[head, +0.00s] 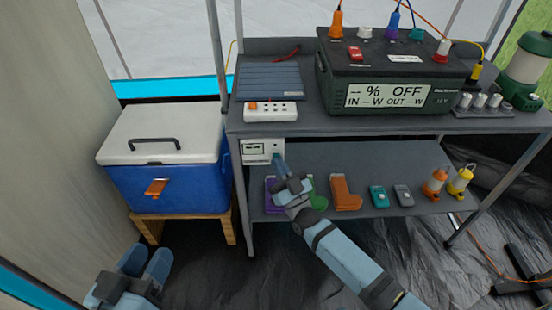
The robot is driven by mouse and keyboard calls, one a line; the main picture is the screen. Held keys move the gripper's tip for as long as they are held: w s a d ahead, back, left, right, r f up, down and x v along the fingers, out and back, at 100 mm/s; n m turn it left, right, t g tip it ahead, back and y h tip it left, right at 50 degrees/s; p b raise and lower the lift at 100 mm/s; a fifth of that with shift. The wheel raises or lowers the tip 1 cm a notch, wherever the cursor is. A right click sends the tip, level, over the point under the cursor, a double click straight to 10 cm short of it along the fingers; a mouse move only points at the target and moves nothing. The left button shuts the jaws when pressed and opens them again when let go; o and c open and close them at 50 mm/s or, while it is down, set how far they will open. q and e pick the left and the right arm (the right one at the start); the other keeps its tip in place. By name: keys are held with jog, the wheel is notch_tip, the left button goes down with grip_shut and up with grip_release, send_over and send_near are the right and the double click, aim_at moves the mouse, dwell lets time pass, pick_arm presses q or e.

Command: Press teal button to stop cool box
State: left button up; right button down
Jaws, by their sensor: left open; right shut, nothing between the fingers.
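The blue cool box (168,187) with a white lid stands shut at the left on a wooden stand. A white control panel (254,155) with a small display hangs under the upper shelf's left front edge, right of the cool box. My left gripper (146,262) is open and empty, low at the left in front of the cool box's stand.
A dark power station (390,70) reading OFF stands on the upper shelf, with a white power strip (270,111) to its left. A metal shelf leg (246,210) stands near my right gripper.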

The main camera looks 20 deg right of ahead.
jog(key=shift+s+a, duration=0.1)
jog(key=shift+s, duration=0.3)
